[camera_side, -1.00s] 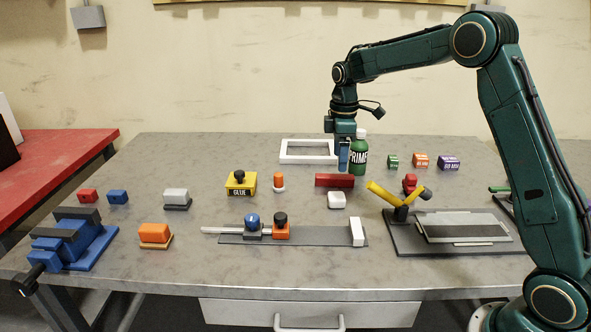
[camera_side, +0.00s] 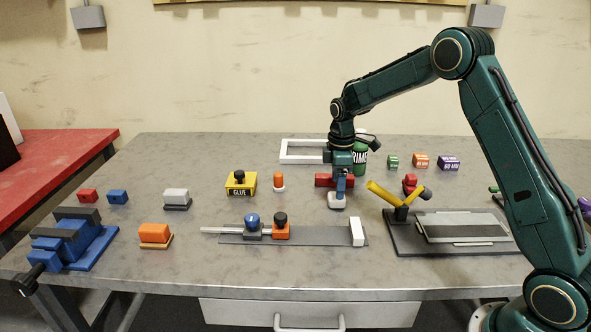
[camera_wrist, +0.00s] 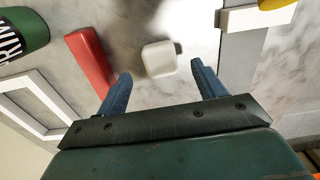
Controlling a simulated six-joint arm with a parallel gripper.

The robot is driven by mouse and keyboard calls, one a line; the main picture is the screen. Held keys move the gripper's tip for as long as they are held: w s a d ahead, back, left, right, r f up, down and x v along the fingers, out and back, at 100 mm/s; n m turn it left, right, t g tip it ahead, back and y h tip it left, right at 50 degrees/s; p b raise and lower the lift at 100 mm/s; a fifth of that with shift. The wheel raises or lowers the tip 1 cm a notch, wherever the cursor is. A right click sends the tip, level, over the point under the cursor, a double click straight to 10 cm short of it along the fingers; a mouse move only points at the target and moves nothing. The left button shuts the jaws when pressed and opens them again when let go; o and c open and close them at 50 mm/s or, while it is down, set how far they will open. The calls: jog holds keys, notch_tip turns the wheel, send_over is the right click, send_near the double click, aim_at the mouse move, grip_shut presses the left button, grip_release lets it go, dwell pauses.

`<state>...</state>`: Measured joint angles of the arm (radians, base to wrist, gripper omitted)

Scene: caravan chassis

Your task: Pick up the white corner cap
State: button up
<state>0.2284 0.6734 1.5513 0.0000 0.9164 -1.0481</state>
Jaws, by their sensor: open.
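The white corner cap (camera_side: 337,204) is a small rounded white block on the grey table. In the side view it sits just below my gripper (camera_side: 339,192), which partly covers it. In the wrist view the white corner cap (camera_wrist: 159,59) lies beyond the fingertips, roughly centred between them. My gripper (camera_wrist: 159,70) has two blue fingers spread wide, with nothing between them. The fingers point down at the cap, and I cannot tell the exact height left between them.
A red block (camera_side: 322,180) lies close behind the cap; it also shows beside the left finger in the wrist view (camera_wrist: 90,62). The green bottle (camera_side: 361,150) and white frame (camera_side: 305,151) stand farther back. A grey strip with a white end block (camera_side: 357,232) is in front.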

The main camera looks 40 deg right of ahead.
jog(key=shift+f, duration=2.45)
jog(key=c, duration=1.1)
